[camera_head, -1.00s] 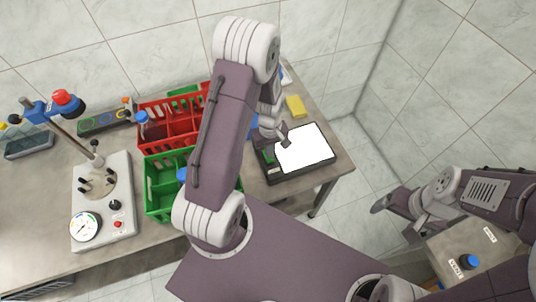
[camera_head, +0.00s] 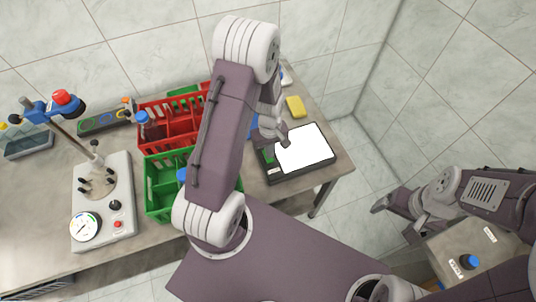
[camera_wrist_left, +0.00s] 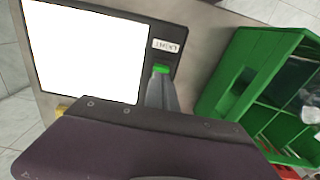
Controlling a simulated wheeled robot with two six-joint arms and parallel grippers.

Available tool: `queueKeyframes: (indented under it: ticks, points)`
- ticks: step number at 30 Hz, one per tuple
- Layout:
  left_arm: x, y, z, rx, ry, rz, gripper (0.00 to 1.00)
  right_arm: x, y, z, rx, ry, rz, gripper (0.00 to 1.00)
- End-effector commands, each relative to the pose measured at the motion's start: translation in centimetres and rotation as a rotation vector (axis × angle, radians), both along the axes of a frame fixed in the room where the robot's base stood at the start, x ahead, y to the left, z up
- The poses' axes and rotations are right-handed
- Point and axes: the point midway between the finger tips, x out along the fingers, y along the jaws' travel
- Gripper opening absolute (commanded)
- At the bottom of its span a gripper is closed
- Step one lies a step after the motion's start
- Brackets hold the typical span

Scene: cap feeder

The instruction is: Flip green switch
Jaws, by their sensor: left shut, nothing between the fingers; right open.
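The green switch (camera_wrist_left: 161,69) is a small bright green piece on the dark frame of a box with a lit white panel, beside a small white label. The box (camera_head: 301,174) lies at the right end of the table in the head view. My left gripper (camera_wrist_left: 161,80) is shut and empty, its fingertips right at the green switch in the wrist view. They hide part of it, and I cannot tell whether they touch it. My right gripper (camera_head: 379,205) is open and empty, well away at the right of the head view.
A green crate (camera_head: 160,209) and a red crate (camera_head: 146,104) stand left of the box. A yellow block (camera_head: 295,106) lies behind it. A device with a gauge (camera_head: 85,227) stands at the left. A small stand with a blue cap (camera_head: 469,262) is at the lower right.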

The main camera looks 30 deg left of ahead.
Motion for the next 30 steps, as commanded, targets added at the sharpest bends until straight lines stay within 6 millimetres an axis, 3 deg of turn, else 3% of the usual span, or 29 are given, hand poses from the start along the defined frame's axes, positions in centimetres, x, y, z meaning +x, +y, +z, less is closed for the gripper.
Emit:
queueKeyframes:
  ticks: [30]
  points:
    - [0.0, 0.0, -1.0, 0.000, 0.000, 0.000, 0.00, 0.0, 0.0, -0.8, 0.000, 0.000, 0.000, 0.83]
